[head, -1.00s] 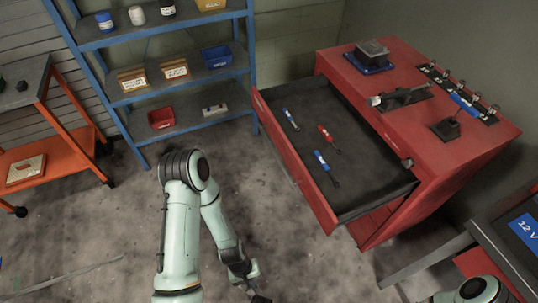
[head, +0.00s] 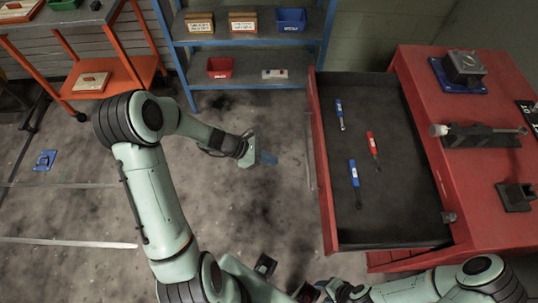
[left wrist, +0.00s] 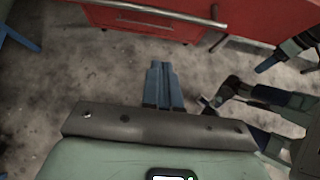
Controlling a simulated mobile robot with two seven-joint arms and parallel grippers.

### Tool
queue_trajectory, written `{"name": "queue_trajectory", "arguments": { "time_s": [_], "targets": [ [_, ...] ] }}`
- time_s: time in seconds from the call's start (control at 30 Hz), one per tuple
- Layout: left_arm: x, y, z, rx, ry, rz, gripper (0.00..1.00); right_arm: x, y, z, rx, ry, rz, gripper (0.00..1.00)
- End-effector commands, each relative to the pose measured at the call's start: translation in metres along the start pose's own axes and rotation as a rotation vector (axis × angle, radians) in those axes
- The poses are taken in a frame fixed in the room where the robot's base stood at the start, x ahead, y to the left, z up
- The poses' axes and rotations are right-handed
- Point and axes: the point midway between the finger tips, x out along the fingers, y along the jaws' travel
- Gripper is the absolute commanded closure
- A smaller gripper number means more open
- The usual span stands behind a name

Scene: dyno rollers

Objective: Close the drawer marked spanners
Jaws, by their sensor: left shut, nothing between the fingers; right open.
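A red drawer (head: 330,200) stands pulled out of the red cabinet (head: 408,90); no marking on it can be read. Inside it lie two blue-handled tools (head: 354,172) and a red-handled tool (head: 372,145). Its bar handle (head: 309,150) runs along the front, and shows in the left wrist view (left wrist: 165,12). My left gripper (head: 268,158), with blue fingers (left wrist: 163,85), is shut and empty, apart from the handle and facing the drawer front. My right gripper (head: 308,292) is at the bottom edge, partly cut off, and open.
A blue shelf rack (head: 245,40) with bins stands behind. An orange cart (head: 125,75) is at the back left. A vice-like tool (head: 480,135) and other fixtures sit on the cabinet top. The floor between my left gripper and the drawer is clear.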

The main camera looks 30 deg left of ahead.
Motion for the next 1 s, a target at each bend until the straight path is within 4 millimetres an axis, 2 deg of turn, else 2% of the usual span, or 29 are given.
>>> {"name": "queue_trajectory", "arguments": {
  "time_s": [0.1, 0.3, 0.4, 0.6, 1.0],
  "targets": [
    [0.029, -0.002, -0.001, -0.002, -0.002, -0.006, 1.0, 0.005, 0.002, 0.001, 0.001, -0.002, 0.001, 0.48],
    [0.067, -0.001, 0.004, 0.003, -0.001, -0.005, 1.0, 0.007, 0.003, 0.002, 0.001, -0.003, 0.001, 0.48],
    [0.075, -0.001, 0.018, 0.005, -0.001, -0.002, 1.0, 0.003, 0.001, 0.001, 0.0, -0.001, 0.0, 0.48],
    [0.085, -0.001, 0.03, 0.002, 0.001, -0.002, 1.0, 0.0, 0.0, 0.0, 0.0, 0.001, 0.0, 0.48],
    [0.086, -0.001, 0.031, 0.002, 0.001, -0.001, 1.0, 0.0, 0.0, 0.0, 0.0, 0.001, 0.0, 0.48]
  ]
}}
